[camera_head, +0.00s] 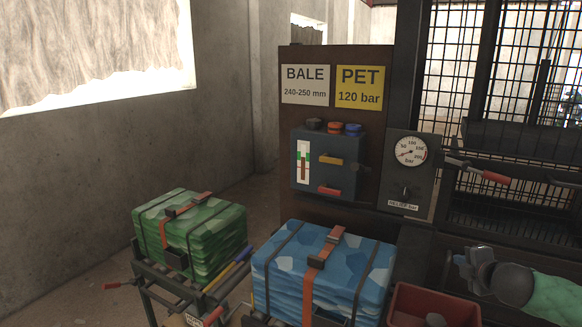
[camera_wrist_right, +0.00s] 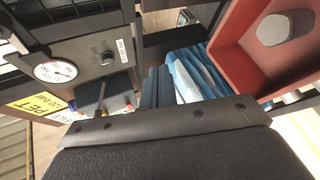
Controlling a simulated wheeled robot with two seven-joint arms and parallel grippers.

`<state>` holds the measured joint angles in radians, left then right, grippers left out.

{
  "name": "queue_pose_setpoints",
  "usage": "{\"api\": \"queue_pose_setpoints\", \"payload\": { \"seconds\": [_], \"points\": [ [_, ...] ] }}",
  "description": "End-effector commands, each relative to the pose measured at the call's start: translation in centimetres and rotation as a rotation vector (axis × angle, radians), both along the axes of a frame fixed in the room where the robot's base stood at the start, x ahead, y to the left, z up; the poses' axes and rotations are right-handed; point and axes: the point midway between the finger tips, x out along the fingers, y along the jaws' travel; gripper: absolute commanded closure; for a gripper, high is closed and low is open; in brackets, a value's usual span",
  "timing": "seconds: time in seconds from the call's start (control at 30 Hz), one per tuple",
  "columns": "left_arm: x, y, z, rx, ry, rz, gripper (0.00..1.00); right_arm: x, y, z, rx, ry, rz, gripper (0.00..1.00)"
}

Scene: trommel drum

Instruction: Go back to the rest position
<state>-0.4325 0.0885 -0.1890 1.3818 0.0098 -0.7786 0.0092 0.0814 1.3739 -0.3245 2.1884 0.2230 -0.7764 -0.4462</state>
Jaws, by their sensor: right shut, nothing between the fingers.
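My right gripper (camera_head: 460,258) shows at the right edge of the head view, with dark fingers pointing left. My arm behind it has a green cover. The gripper is shut and empty, above and to the right of the red bin. In the right wrist view, its dark fingers (camera_wrist_right: 156,88) are together at the middle, with the blue bale (camera_wrist_right: 190,78) beyond them. My left gripper is not in view.
The blue bale (camera_head: 287,262) and green bale (camera_head: 192,234) are strapped, the green one on a metal cart. The red bin (camera_head: 408,300) stands right of the blue bale. Behind are a control box (camera_head: 340,170), a gauge (camera_head: 410,151) and a red-gripped lever (camera_head: 494,177).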

Motion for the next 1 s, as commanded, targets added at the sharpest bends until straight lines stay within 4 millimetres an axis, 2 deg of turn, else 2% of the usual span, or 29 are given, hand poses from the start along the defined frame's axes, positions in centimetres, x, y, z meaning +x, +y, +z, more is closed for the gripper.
{"api": "queue_pose_setpoints", "payload": {
  "seconds": [0.03, 0.1, 0.5, 0.7, 1.0],
  "points": [
    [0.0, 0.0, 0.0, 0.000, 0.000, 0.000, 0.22, -0.6, 1.2, -1.8, 0.040, 0.016, -0.013, 1.00],
    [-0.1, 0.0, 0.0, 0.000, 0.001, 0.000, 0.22, -1.4, 2.6, -4.0, 0.089, 0.039, -0.035, 1.00],
    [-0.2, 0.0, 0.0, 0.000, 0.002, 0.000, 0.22, -7.4, 10.1, -14.2, 0.356, 0.165, -0.192, 1.00],
    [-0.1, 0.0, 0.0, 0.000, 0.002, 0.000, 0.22, -11.1, 13.6, -18.2, 0.485, 0.234, -0.292, 1.00],
    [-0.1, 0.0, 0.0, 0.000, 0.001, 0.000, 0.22, -17.2, 18.3, -22.8, 0.665, 0.341, -0.465, 1.00]
  ]
}}
